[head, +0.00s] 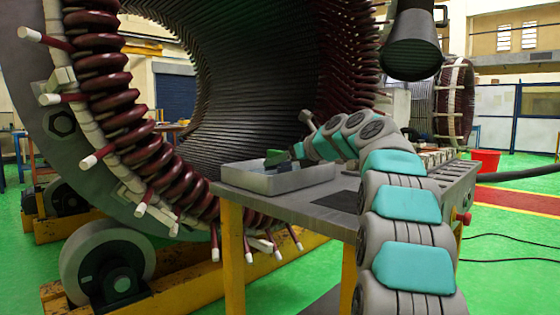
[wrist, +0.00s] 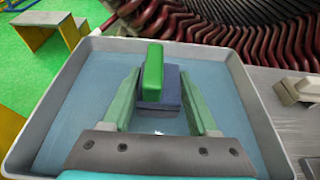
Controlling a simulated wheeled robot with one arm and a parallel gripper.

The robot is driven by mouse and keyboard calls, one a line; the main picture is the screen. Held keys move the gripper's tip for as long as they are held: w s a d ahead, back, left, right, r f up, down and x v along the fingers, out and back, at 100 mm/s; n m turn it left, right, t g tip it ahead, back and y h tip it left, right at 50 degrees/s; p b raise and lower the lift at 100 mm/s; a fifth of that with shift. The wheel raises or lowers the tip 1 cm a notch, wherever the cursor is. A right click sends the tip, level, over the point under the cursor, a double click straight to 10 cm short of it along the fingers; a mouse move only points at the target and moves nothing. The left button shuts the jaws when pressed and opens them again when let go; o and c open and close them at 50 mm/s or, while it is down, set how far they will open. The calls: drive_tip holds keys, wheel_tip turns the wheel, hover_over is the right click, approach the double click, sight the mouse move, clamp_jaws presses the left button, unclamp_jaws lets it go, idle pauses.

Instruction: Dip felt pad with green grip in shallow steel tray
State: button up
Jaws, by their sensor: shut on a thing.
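The shallow steel tray (wrist: 238,85) fills most of the wrist view and holds a bluish liquid. In the head view the tray (head: 258,185) stands on the left end of the bench. My gripper (wrist: 160,103) reaches over the tray with its two green fingers shut on the felt pad. The pad (wrist: 171,85) is a dark blue block with a bright green grip (wrist: 153,66) on top. It is at or just above the liquid; I cannot tell whether its underside touches. In the head view the green grip (head: 274,157) shows above the tray rim, beside my gripper.
The large stator (head: 125,120) with dark red coils rises behind the tray. The bench (head: 300,208) has a dark mat (head: 338,201) right of the tray. Pale parts (wrist: 296,90) lie right of the tray.

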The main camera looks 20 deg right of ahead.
drive_tip(key=shift+g, duration=0.5)
drive_tip(key=f, duration=0.4)
drive_tip(key=shift+w+a+f, duration=0.1)
drive_tip(key=shift+w+f, duration=0.1)
drive_tip(key=shift+f, duration=0.05)
wheel_tip(320, 180, up, 2)
drive_tip(key=p, duration=0.3)
drive_tip(key=shift+r, duration=0.15)
drive_tip(key=shift+t, duration=0.3)
wheel_tip(320, 180, up, 10)
drive_tip(key=p, duration=0.8)
drive_tip(key=shift+s+f+p, duration=0.1)
drive_tip(key=shift+f+p, duration=0.15)
drive_tip(key=shift+p, duration=0.15)
drive_tip(key=shift+r+b, duration=0.2)
drive_tip(key=shift+b, duration=0.15)
drive_tip(key=shift+r, duration=0.95)
